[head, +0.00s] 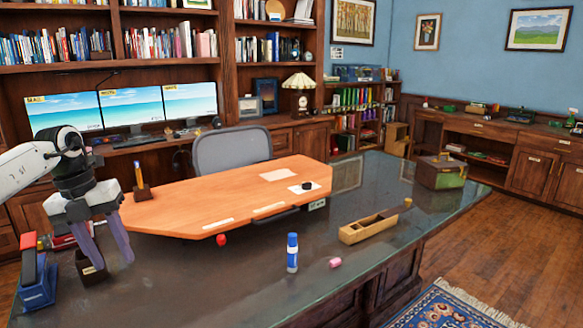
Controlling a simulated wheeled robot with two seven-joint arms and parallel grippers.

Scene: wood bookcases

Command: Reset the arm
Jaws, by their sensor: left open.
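My left gripper (112,264) hangs at the left of the head view, at the end of my white arm, with its fingers pointing down. Its two greyish-purple fingers are spread apart, and nothing shows between them. It is over the left part of the dark desk (225,280). A small dark brown holder (91,272) appears just behind or beside the left fingertip; I cannot tell whether they touch. My right gripper is not in view.
A blue stapler-like item (38,292) stands left of the gripper. An orange wooden board (220,200) lies to its right, with a pencil holder (141,193). A blue-and-white glue stick (292,252), pink eraser (335,263) and wooden box (368,228) are farther right. The front middle of the desk is clear.

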